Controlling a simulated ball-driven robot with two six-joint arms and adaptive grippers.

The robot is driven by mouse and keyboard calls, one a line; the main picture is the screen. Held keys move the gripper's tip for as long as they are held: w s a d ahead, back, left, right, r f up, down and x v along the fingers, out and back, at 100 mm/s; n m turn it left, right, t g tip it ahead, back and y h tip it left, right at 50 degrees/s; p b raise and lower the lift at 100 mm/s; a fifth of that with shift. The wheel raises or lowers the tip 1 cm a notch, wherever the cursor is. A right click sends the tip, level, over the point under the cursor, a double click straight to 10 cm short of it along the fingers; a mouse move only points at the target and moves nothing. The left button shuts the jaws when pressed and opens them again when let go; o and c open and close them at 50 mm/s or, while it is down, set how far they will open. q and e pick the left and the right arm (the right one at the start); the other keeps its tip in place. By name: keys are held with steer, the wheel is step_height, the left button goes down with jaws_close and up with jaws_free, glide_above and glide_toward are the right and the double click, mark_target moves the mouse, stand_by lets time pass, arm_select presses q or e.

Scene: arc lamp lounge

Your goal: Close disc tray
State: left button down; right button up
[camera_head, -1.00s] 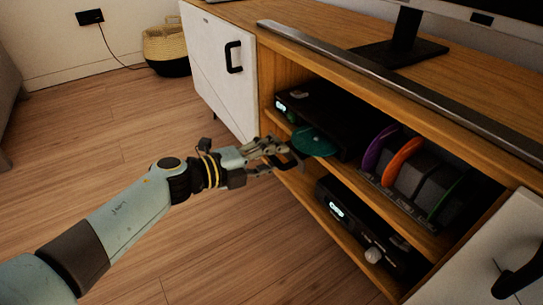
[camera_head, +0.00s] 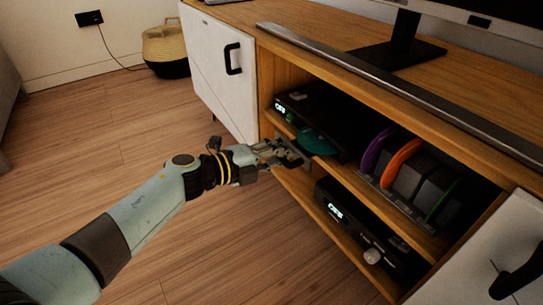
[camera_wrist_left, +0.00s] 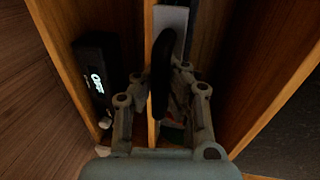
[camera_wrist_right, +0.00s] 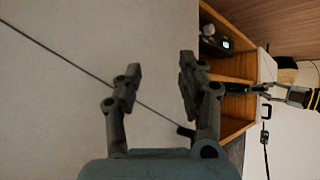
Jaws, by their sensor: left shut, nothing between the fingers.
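A black disc player (camera_head: 335,120) stands on the cabinet's upper shelf. A teal disc (camera_head: 318,141) lies on its tray, which sticks out of the player's front. My left gripper (camera_head: 297,158) is shut and empty at the tray's outer end; whether it touches is hard to tell. In the left wrist view a dark rounded shape (camera_wrist_left: 162,75), probably the tray's front, stands ahead of the fingers and hides part of what is behind. My right gripper (camera_wrist_right: 160,80) is open and empty in front of a pale door, outside the head view.
Purple, orange and green discs or cases, including an orange one (camera_head: 402,163), stand right of the player. A second black device (camera_head: 362,230) is on the lower shelf. White doors (camera_head: 222,80) flank the shelves. A basket (camera_head: 166,52) stands behind; the floor at left is clear.

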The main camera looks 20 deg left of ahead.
arm_select(q)
steer(key=shift+r+x, duration=0.25)
steer(key=shift+x, duration=0.85)
steer(key=c, duration=1.3)
jaws_free()
steer(key=v, duration=1.2)
